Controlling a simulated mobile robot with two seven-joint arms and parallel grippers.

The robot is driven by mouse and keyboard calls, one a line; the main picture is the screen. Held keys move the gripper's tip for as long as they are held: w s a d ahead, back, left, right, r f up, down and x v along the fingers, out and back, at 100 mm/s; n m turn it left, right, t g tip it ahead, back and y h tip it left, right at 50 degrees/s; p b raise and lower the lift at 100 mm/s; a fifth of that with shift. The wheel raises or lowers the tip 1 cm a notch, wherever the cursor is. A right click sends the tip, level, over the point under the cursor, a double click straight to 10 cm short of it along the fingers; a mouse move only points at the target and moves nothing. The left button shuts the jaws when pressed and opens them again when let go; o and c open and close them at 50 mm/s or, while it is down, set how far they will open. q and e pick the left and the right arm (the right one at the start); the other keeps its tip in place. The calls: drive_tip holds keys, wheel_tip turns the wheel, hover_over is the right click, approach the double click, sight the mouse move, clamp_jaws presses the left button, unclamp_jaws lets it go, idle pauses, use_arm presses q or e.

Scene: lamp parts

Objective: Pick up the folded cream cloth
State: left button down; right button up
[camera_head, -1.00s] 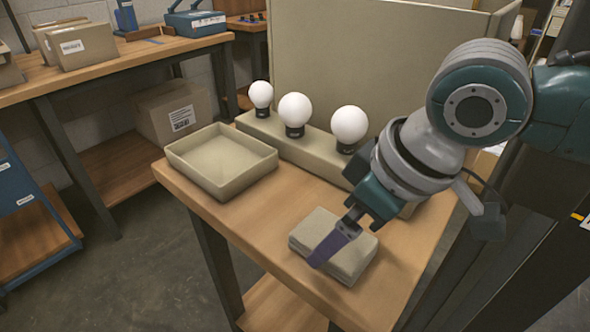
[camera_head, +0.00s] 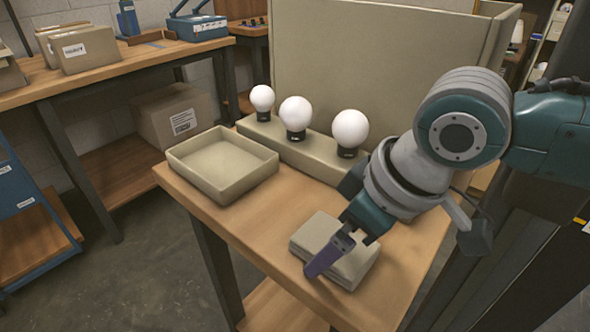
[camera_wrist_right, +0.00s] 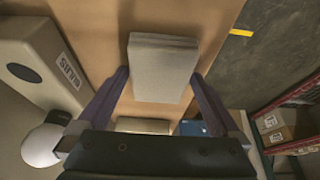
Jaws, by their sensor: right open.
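The folded cream cloth (camera_head: 350,262) lies flat as a thick layered block near the front edge of the wooden table (camera_head: 290,215). In the right wrist view the cloth (camera_wrist_right: 163,62) appears between the tips of my two purple fingers. My right gripper (camera_head: 317,266) is open, with its near finger in front of the cloth's left side in the head view; its far finger is hidden there. Both fingers of the gripper (camera_wrist_right: 160,76) show in the wrist view, spread wide with nothing clamped. Whether they touch the cloth I cannot tell. My left gripper is not in view.
An empty cream tray (camera_head: 222,168) stands on the table's left. Behind it a long cream rack (camera_head: 320,159) holds three white bulbs (camera_head: 295,112) in black sockets, close to my right arm. A tall cream panel (camera_head: 370,60) rises behind. Bare wood lies left of the cloth.

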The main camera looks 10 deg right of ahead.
drive_tip(key=shift+c, duration=0.4)
drive_tip(key=c, duration=1)
drive_tip(key=shift+r, duration=0.15)
wheel_tip(320, 180, up, 20)
drive_tip(key=p, duration=0.3)
drive_tip(key=shift+p, duration=0.35)
drive_tip(key=shift+r, duration=0.1)
